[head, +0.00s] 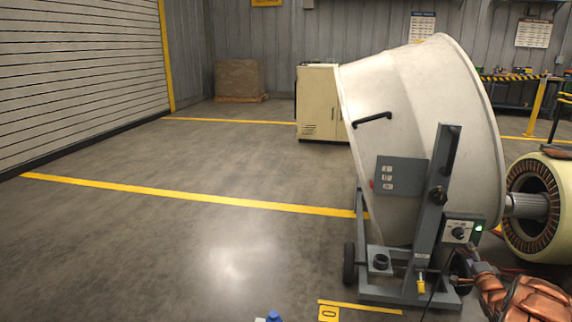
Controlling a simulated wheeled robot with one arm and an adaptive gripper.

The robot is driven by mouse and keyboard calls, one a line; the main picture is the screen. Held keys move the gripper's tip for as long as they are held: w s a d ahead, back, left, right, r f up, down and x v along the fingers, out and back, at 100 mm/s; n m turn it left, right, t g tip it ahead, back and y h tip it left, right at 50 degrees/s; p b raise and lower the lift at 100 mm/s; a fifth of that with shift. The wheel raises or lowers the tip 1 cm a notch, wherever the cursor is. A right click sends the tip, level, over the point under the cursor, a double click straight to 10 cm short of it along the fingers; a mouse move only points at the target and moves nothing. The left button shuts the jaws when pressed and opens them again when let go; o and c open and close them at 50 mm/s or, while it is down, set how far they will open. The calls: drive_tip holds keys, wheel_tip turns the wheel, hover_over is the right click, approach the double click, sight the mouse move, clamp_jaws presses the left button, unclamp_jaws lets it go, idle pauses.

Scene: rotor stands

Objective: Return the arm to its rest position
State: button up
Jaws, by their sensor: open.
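My gripper does not show clearly anywhere in the head view. A small blue and grey piece (273,317) shows at the bottom edge, left of centre. It may be part of my arm, but too little of it shows to tell. A large off-white cone-shaped housing (405,110) stands tilted on a grey wheeled stand (400,292) at the right. A grey control box (463,232) with a dial and a lit green light is on the stand.
A cream stator ring (553,240) with a shaft stands at the far right. A brown, rounded object (528,302) fills the lower right corner. A beige cabinet (316,105) and a brown crate (240,80) stand at the back. The floor at left is clear, with yellow lines.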

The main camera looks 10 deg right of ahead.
drive_tip(key=a+r+n+g+y+p, duration=0.1)
drive_tip(key=a+r+n+g+p, duration=0.55)
drive_tip(key=a+r+p, duration=1.2)
drive_tip(key=s+a+r+n+g+y+p, duration=0.3)
drive_tip(key=s+a+r+n+g+p, duration=0.4)
drive_tip(key=s+a+r, duration=1.7)
drive_tip(key=s+a+r+n+g+y+p, duration=0.1)
drive_tip(key=s+a+r+p, duration=0.3)
drive_tip(key=s, duration=0.8)
drive_tip(key=s+a+r+n+g+y+p, duration=0.1)
drive_tip(key=s+a+r+n+g+p, duration=0.3)
drive_tip(key=s+a, duration=0.5)
drive_tip(key=s+p, duration=0.2)
drive_tip(key=s, duration=0.1)
drive_tip(key=shift+s+a+r, duration=0.2)
drive_tip(key=shift+s, duration=0.15)
